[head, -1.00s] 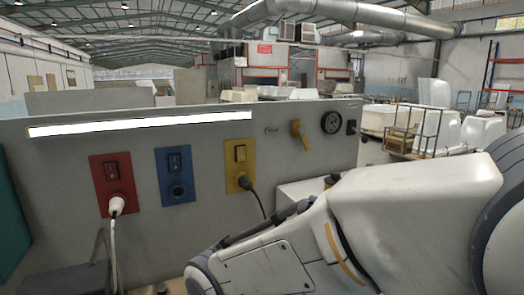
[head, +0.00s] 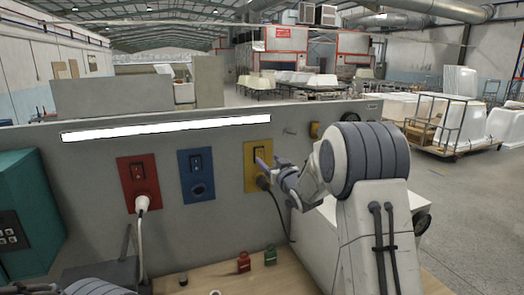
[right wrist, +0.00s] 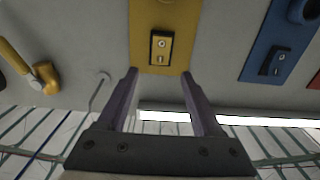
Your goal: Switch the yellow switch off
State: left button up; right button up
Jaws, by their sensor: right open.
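My right gripper (head: 263,164) is at the switch in the head view. In the right wrist view it (right wrist: 158,76) is open and empty, its two purple-grey fingers spread either side of the switch's line. I cannot tell whether a finger touches the board. My left gripper is not visible.
A red panel (head: 125,174) with a white plug and a blue panel (head: 187,169) are left of the yellow one. A yellow handle (right wrist: 45,77) is also on the board. A teal box (head: 22,190) stands far left. A red (head: 243,262) and a green item (head: 270,256) sit on the bench.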

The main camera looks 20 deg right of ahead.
aim_at(260, 152)
jog(key=w+p, duration=0.1)
jog(key=w, duration=0.1)
jog(key=w+p, duration=0.1)
jog(key=w, duration=0.2)
jog(key=shift+w+a+r+p, duration=0.15)
jog(key=shift+w+p, duration=0.1)
jog(key=shift+p, duration=0.1)
jog(key=shift+w, duration=0.5)
